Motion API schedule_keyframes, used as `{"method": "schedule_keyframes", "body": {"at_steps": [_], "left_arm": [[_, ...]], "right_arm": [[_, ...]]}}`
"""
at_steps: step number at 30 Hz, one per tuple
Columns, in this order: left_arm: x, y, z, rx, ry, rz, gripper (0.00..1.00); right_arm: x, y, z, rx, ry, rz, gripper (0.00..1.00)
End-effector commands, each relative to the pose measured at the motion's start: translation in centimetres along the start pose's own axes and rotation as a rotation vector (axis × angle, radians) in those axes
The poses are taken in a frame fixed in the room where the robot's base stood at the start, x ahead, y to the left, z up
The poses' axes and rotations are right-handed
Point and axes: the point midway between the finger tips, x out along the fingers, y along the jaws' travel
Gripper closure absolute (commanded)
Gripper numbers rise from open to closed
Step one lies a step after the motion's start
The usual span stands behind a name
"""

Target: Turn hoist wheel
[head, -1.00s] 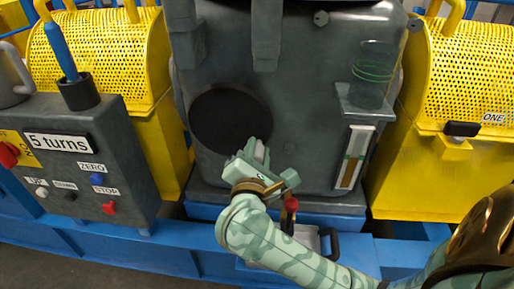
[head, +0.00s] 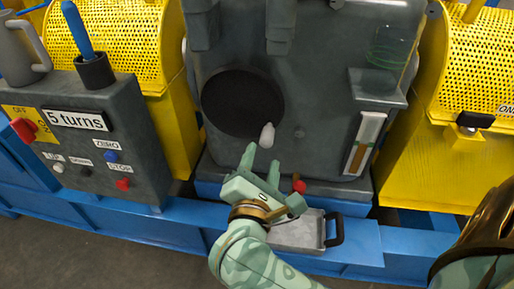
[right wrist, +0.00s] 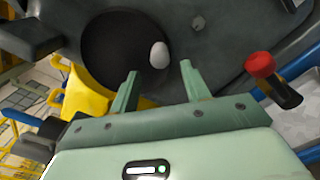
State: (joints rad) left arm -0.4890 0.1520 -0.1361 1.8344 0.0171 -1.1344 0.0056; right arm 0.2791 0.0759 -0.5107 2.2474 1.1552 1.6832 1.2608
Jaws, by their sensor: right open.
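The hoist wheel (head: 240,100) is a dark round disc on the front of the grey machine housing. Its pale grey handle knob (head: 267,136) sticks out at the lower right of the disc. The wheel (right wrist: 115,50) and knob (right wrist: 160,54) also show in the right wrist view. My right gripper (head: 262,160) is open and empty, just below the knob and apart from it. In the right wrist view the open fingers (right wrist: 160,78) point toward the disc, with the knob beyond the gap between their tips. My left gripper is not in view.
A red-knobbed lever (right wrist: 262,68) stands to the right of my right gripper. A grey control box (head: 110,140) with switches and a "5 turns" display is at the left. Yellow perforated guards (head: 110,50) flank the housing. A metal tray (head: 297,233) lies on the blue frame.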

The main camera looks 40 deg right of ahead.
Motion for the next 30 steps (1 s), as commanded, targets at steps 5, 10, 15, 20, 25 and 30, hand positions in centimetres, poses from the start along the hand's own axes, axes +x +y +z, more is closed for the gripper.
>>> {"method": "schedule_keyframes", "body": {"at_steps": [5,10,15,20,25,30], "left_arm": [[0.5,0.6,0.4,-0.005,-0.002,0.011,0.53],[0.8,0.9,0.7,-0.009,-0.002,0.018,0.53],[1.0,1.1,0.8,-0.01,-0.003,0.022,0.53],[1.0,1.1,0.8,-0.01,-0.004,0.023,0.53],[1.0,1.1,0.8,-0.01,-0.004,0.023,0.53],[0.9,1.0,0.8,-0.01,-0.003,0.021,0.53]], "right_arm": [[-4.5,-0.1,-0.1,-0.001,0.005,-0.003,0.53],[-7.0,0.0,-0.1,-0.001,0.002,-0.001,0.53],[-7.8,0.0,-0.1,0.0,0.001,0.0,0.53],[-7.8,0.0,-0.1,0.0,0.0,0.0,0.53],[-7.8,0.0,-0.1,0.0,0.0,0.0,0.53],[-7.8,0.0,-0.1,-0.002,0.0,0.0,0.53]]}}
